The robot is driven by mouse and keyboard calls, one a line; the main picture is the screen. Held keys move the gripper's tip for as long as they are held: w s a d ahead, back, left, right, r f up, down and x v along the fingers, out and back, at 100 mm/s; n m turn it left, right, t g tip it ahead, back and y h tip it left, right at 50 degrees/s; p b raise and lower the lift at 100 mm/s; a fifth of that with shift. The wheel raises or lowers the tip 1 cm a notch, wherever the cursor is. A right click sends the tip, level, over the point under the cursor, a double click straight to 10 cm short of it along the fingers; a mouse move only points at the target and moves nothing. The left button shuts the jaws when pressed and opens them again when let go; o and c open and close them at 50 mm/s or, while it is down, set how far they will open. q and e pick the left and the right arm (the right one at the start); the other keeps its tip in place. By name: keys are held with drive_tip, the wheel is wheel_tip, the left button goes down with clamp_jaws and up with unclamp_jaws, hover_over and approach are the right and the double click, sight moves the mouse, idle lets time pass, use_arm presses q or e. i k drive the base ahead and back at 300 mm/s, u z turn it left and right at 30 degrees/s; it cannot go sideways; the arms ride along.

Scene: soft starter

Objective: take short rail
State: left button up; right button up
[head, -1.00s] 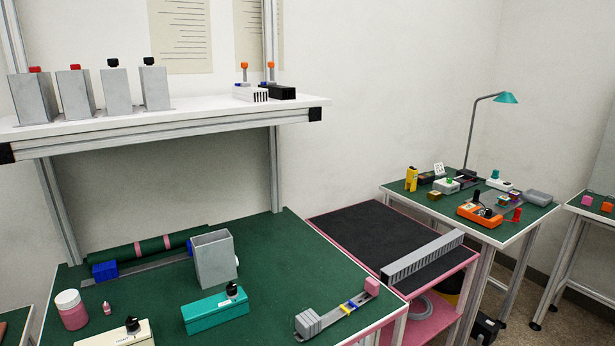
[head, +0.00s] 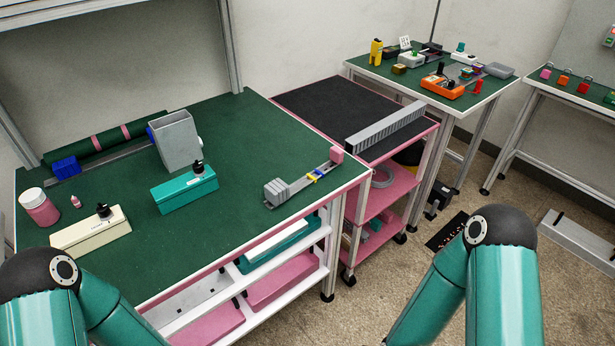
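A short metal rail (head: 327,167) lies near the right edge of the green-topped bench. It carries grey blocks (head: 284,191) at its near left end, a yellow and blue piece (head: 315,175) along it, and a pink block (head: 337,154) at its far end. A longer rail (head: 112,160) with blue end pieces lies at the back of the bench. Both my arms show only as teal links at the bottom corners. Both grippers are out of view.
A teal box (head: 184,194), a grey metal housing (head: 178,141), a cream box (head: 90,230) and a pink jar (head: 40,209) stand on the bench. A pink cart (head: 437,125) with a grey slotted duct (head: 386,127) adjoins it. Bench surface in front of the short rail is clear.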

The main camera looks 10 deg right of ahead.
sight(277, 191)
drive_tip(key=z, duration=0.25)
drive_tip(key=i, duration=0.2)
drive_tip(key=u, duration=2.7)
drive_tip(key=k, duration=1.45)
drive_tip(key=z, duration=1)
drive_tip(key=i, duration=1)
drive_tip(key=u, duration=0.05)
